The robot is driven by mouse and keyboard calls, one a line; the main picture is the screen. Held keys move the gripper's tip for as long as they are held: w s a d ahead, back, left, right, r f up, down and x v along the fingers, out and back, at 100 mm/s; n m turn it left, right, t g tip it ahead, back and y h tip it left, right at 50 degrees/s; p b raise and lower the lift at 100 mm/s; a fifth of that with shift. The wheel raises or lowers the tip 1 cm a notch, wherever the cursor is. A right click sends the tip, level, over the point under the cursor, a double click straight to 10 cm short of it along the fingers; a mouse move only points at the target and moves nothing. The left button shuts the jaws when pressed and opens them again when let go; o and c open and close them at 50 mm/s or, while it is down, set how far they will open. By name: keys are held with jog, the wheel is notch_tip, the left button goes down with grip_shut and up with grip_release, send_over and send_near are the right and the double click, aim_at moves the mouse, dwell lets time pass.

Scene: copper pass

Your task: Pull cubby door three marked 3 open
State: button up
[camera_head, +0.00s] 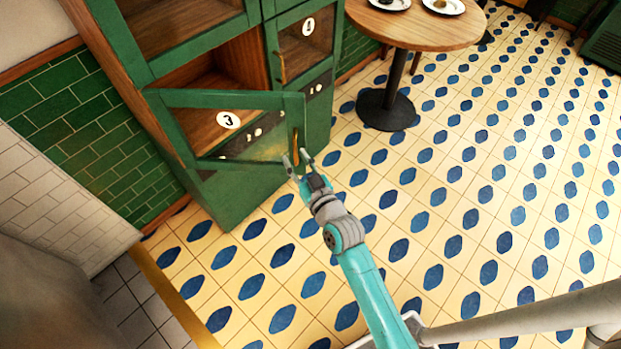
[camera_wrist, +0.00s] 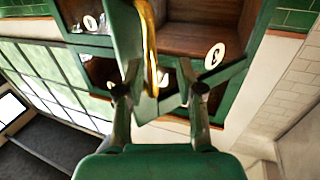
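Cubby door three (camera_head: 220,98), a green-framed door with a clear pane and a round white 3 mark (camera_head: 228,119), stands partly open, swung out from the cabinet. Its brass handle (camera_head: 295,142) is upright near the free edge, at the right. My gripper (camera_head: 297,158) is at the lower end of this handle, its fingers spread apart. In the wrist view the handle (camera_wrist: 150,50) runs down between the two fingers of my gripper (camera_wrist: 160,88), closer to the left finger. I cannot tell whether a finger touches it. The 3 mark also shows there (camera_wrist: 214,55).
The green cabinet (camera_head: 240,195) stands against a green-tiled wall. A neighbouring door with mark 4 (camera_head: 308,27) is shut to the right. A round table (camera_head: 425,32) with plates stands behind on the right. The patterned floor (camera_head: 470,220) is clear to the right.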

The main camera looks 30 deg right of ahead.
jog(key=s, duration=1)
jog(key=shift+s+d, duration=0.2)
jog(key=shift+d, duration=0.1)
jog(key=shift+w+d, duration=0.1)
jog(key=shift+w, duration=0.15)
jog(key=shift+c, duration=1.4)
jog(key=w, duration=1.2)
jog(key=shift+w+f, duration=0.2)
jog(key=shift+w, duration=0.15)
grip_shut()
